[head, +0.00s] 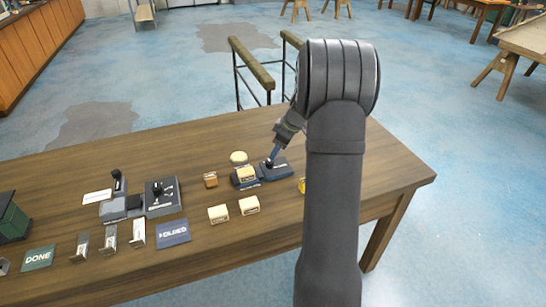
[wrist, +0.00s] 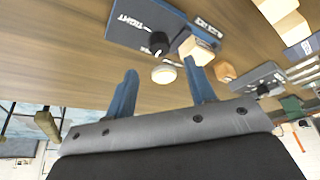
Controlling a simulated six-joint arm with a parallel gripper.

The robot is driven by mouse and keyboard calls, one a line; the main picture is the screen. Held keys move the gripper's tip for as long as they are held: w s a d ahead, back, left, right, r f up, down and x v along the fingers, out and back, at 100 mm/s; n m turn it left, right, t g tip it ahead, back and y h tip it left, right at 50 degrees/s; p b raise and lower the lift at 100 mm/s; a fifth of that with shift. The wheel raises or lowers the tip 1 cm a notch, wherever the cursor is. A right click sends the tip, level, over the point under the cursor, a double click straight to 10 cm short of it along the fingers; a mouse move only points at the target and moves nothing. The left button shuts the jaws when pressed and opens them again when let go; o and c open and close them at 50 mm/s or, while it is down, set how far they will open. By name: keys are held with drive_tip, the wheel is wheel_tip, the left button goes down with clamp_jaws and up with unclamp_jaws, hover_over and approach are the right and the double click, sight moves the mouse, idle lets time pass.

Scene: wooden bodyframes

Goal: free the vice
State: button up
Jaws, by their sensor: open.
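The vice (head: 275,168) is a dark blue-grey fixture on the wooden table, with a black knob (wrist: 160,42). The wrist view shows the vice base (wrist: 138,18) with the word TIGHT on it. A pale wooden block (head: 246,174) sits at the vice's left end; it also shows in the wrist view (wrist: 201,50). Whether the jaws press on it I cannot tell. My gripper (head: 273,157) is at the knob in the head view, partly hidden by my arm.
A round cream piece (head: 238,157) and an orange block (head: 210,180) lie close by. Two pale blocks (head: 218,214) stand in front.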

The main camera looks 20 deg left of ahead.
sight(270, 161)
drive_tip(key=v, duration=1)
drive_tip(key=shift+d+r, duration=0.2)
drive_tip(key=shift+r, duration=0.05)
drive_tip(key=shift+f, duration=0.1)
drive_tip(key=x, duration=1.7)
drive_tip(key=shift+a, duration=0.25)
drive_tip(key=shift+f, duration=0.25)
drive_tip(key=shift+s+r+m+t, duration=0.15)
drive_tip(key=shift+r+m+t, duration=0.15)
drive_tip(key=shift+m, duration=0.5)
drive_tip(key=m+t, duration=0.1)
drive_tip(key=m, duration=0.2)
drive_tip(key=m+t, duration=0.1)
drive_tip(key=m, duration=0.2)
drive_tip(key=shift+s+f+m+h, duration=0.1)
drive_tip(key=shift+m+h, duration=0.2)
drive_tip(key=shift+h, duration=0.1)
drive_tip(key=shift+a+m+t+h, duration=0.1)
drive_tip(key=shift+m+t+h, duration=0.25)
drive_tip(key=shift+m, duration=0.7)
drive_tip(key=shift+a+m+t+h, duration=0.1)
drive_tip(key=shift+m+t+h, duration=0.2)
drive_tip(key=shift+m, duration=0.75)
drive_tip(key=shift+s+m+t+h, duration=0.2)
drive_tip(key=shift+m+h, duration=0.45)
drive_tip(key=shift+m, duration=1.05)
